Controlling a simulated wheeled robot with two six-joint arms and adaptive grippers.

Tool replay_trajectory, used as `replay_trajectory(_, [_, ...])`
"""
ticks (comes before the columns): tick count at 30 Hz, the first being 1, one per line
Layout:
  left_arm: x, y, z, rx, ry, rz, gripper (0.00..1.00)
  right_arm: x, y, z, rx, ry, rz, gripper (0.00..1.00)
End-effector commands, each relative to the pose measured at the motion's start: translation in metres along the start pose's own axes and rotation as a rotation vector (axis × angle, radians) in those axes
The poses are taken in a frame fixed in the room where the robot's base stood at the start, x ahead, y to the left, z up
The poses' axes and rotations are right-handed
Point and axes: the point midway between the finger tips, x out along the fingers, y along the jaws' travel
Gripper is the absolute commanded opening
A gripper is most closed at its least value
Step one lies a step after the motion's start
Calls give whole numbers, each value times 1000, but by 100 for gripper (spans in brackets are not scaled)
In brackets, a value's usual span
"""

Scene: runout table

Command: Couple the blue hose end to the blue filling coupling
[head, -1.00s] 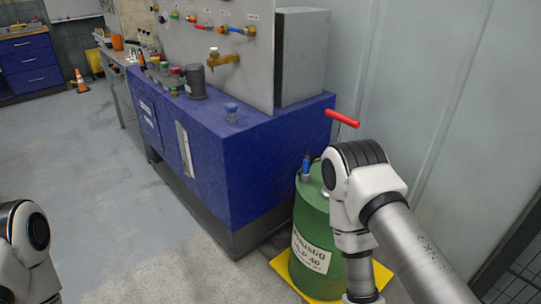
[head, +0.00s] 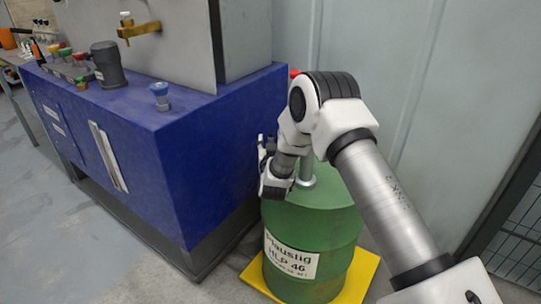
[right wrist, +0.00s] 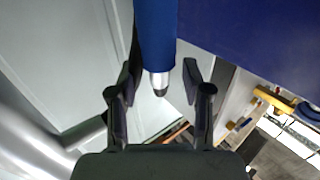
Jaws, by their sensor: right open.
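The blue hose end (right wrist: 156,35) shows in the right wrist view as a blue sleeve with a metal tip. It comes in from the top of that view. My right gripper (right wrist: 157,88) is open, with one finger on each side of the metal tip and a gap on both sides. In the head view my right gripper (head: 266,146) is above the green drum, and the hose end is hidden there. A blue-capped fitting, apparently the blue filling coupling (head: 160,96), stands upright on the blue cabinet's top, left of the gripper. My left gripper is out of view.
The green drum (head: 318,222) stands on a yellow base (head: 357,282) beside the blue cabinet (head: 195,150). A dark cylinder (head: 107,65) and several coloured caps are farther back on the cabinet. A grey panel with a brass tap (head: 138,30) rises behind.

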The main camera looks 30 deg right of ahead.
Motion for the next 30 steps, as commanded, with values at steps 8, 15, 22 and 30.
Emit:
replay_trajectory(8, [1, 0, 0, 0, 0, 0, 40, 13, 0, 1, -2, -2, -1, 49])
replay_trajectory(15, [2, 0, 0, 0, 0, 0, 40, 13, 0, 2, -2, -3, -1, 0])
replay_trajectory(22, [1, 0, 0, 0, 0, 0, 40, 13, 0, 1, -1, -2, -2, 0])
replay_trajectory(30, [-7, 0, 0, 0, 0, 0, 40, 13, 0, -44, 1, 1, -1, 0])
